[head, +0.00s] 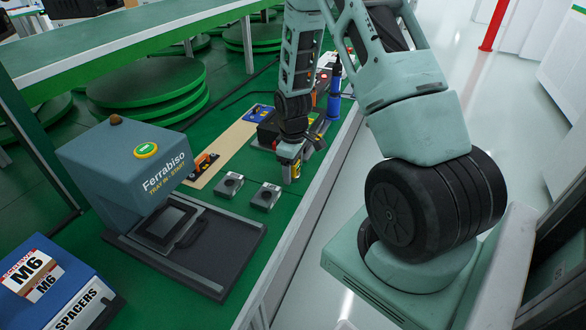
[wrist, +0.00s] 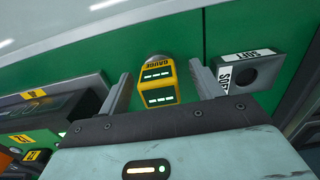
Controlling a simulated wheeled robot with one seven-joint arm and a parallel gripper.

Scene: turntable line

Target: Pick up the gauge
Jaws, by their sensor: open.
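The gauge (wrist: 157,85) is a small yellow block with lit display bars, a dark "GAUGE" label and a grey rounded end. In the wrist view it lies between the two open fingers of my gripper (wrist: 158,78), with a gap on each side. In the head view my gripper (head: 290,160) is low over the green bench near its front edge.
A grey block marked "SOFT" (wrist: 245,75) lies close right of the gauge in the wrist view; a dark device (wrist: 60,112) is at left. Two grey blocks (head: 228,184), the Ferrabiso machine (head: 125,165) and a spacers box (head: 60,290) stand on the bench. A green shelf (head: 130,35) overhangs behind.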

